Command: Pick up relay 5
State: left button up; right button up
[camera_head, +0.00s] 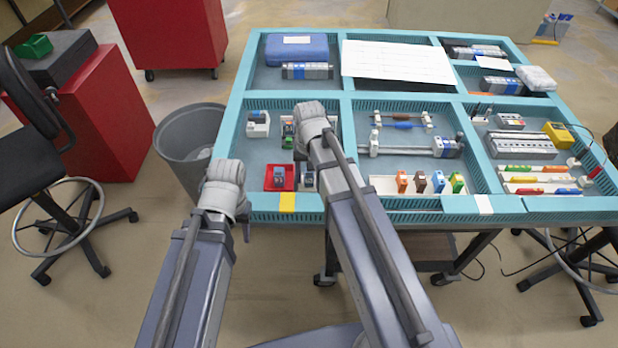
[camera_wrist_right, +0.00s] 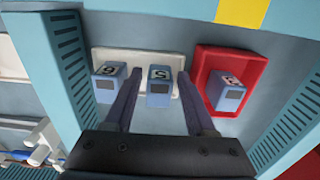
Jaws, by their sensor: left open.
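Relay 5 (camera_wrist_right: 159,86) is a small grey-blue block marked 5, upright on a white tray (camera_wrist_right: 142,59) in the right wrist view. My right gripper (camera_wrist_right: 158,97) is open, with one finger on each side of relay 5 and a visible gap on both sides. A relay marked 6 or 9 (camera_wrist_right: 108,82) stands on the same tray, just outside the left finger. In the head view my right gripper (camera_head: 305,143) points down and its arm partly hides the white tray. My left gripper (camera_head: 240,216) is open and empty, outside the table's front left corner.
A red tray (camera_wrist_right: 203,57) with another relay (camera_wrist_right: 226,92) lies close outside the right finger. Turquoise compartment walls (camera_wrist_right: 288,110) stand around these trays. A green relay (camera_head: 288,132) and a white socket box (camera_head: 258,126) stand farther back. A grey bin (camera_head: 186,135) stands left of the table.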

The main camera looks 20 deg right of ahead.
aim_at(309, 174)
grip_shut()
pick_arm(q)
jog(key=shift+r, duration=0.2)
pick_arm(e)
jog(key=shift+r, duration=0.15)
dwell(0.3)
notch_tip(309, 174, up, 10)
jog(key=p, duration=1)
pick_arm(q)
notch_tip(309, 174, up, 10)
jog(key=shift+f, duration=0.15)
